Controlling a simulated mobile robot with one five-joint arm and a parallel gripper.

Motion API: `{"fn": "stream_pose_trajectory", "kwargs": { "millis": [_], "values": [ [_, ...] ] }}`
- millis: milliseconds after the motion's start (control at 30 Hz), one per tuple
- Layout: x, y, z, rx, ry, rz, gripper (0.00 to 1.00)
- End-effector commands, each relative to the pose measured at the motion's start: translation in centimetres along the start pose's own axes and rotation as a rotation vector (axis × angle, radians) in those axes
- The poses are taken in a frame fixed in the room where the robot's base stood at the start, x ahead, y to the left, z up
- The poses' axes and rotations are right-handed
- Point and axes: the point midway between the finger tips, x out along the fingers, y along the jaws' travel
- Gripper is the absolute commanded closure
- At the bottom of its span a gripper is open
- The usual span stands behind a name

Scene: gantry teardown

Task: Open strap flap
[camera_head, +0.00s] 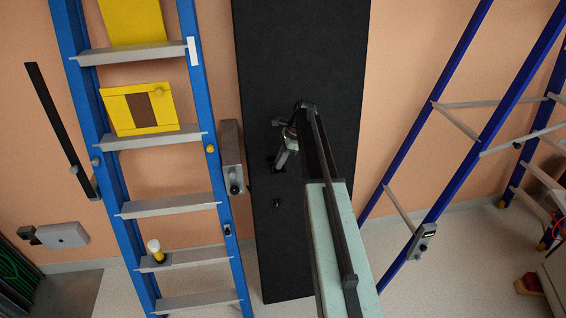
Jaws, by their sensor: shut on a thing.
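A tall black panel (300,60) stands upright in the middle of the camera_head view. My arm reaches up from the bottom in front of it and bends down at its top end. My gripper (281,161) is at the panel's face, left of my arm. It is shut on a small dark piece at the panel, seemingly the strap flap (273,164). Black on black hides its outline, and I cannot tell how far it stands off the panel. A small black fitting (277,203) sits on the panel just below my gripper.
A blue ladder (119,190) with grey rungs stands at left, carrying a yellow frame (141,108) and a white-capped item (156,250). A grey box (231,157) sits between ladder and panel. Blue rails (462,140) stand at right. Pale floor (440,275) shows at lower right.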

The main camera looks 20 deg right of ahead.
Motion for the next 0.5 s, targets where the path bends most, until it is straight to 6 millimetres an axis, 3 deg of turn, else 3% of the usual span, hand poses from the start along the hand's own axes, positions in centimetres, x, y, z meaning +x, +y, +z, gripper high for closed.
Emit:
{"fn": "stream_pose_trajectory", "kwargs": {
  "millis": [367, 400, 433, 500],
  "values": [
    [0.4, -0.1, 0.7, -0.011, 0.011, 0.006, 1.0],
    [0.5, -0.1, 0.8, -0.012, 0.012, 0.006, 0.81],
    [0.5, -0.1, 0.8, -0.013, 0.012, 0.006, 0.73],
    [0.5, -0.1, 1.0, -0.015, 0.01, 0.007, 0.68]
  ]
}}
